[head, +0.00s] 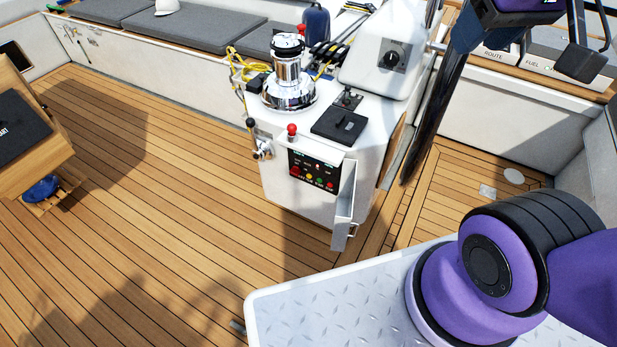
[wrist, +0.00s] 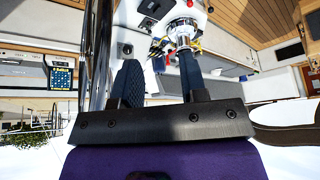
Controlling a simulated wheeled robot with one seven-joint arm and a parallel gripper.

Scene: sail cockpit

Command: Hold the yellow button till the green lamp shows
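The yellow button (head: 309,176) is a tiny dot in the lower row of a black control panel (head: 314,165) on the front of the white pedestal (head: 285,195). Red and green dots sit beside it. I cannot tell which dot is the green lamp or whether any green light is lit. A hinged white cover (head: 345,207) stands open at the panel's right. My gripper (wrist: 158,60) is open and empty in the wrist view, its dark fingers apart. In the head view it is high at the upper right, well away from the panel.
A chrome winch (head: 288,80) with yellow rope tops the pedestal. A dark curved bar (head: 436,100) stands to its right. The teak deck (head: 150,190) to the left is largely clear.

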